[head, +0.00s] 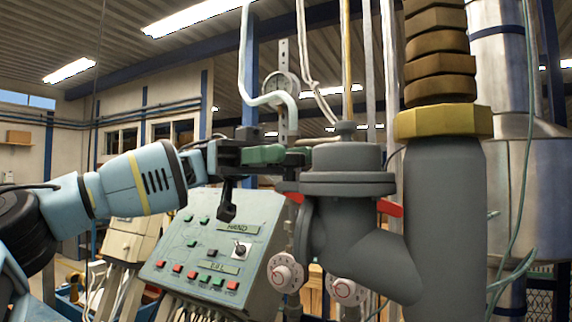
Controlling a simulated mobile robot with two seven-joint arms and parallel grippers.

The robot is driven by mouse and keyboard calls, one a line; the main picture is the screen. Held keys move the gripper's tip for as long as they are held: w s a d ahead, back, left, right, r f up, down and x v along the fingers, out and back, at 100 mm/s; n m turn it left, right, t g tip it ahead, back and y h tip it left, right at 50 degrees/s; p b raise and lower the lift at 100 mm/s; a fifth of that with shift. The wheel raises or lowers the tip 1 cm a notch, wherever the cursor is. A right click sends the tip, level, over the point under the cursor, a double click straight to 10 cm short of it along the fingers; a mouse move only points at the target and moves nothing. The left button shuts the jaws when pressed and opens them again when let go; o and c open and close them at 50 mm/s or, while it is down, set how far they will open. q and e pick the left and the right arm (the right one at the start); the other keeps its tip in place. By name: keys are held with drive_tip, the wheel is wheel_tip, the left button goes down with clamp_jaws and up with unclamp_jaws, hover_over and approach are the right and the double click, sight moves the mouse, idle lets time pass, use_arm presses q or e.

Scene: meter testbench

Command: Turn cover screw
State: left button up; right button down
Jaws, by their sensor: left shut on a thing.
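A grey metal housing (337,235) with a round flanged cover (346,160) stands right of centre, joined to a thick grey vertical pipe. A small knob-like top (345,129) sits on the cover. My left gripper (298,157), black with a green part along its finger, reaches in level from the left. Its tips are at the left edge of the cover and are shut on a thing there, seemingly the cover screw. The fingers and the cover hide this thing, so its shape and angle cannot be made out. My right gripper is not in view.
A sloped grey-green control panel (213,248) with buttons and a switch stands below my left gripper. Two white dials (285,273) and (348,291) sit beneath the housing. A red handle (390,207) shows behind it. A brass fitting (443,122) tops the thick pipe. Thin pipes hang behind.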

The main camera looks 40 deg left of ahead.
use_arm(q)
drive_tip(key=shift+w+m+g+y, duration=0.2)
drive_tip(key=shift+m+g+y, duration=0.4)
drive_tip(key=shift+m+g, duration=1.3)
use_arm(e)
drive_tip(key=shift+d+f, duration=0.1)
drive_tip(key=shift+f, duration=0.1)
use_arm(q)
drive_tip(key=shift+n+g, duration=0.3)
drive_tip(key=shift+g, duration=0.3)
drive_tip(key=o, duration=1)
drive_tip(key=shift+d, duration=0.1)
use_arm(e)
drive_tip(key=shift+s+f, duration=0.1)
use_arm(q)
drive_tip(key=shift+w, duration=0.1)
drive_tip(key=shift+b+v, duration=0.55)
drive_tip(key=shift+v, duration=3.35)
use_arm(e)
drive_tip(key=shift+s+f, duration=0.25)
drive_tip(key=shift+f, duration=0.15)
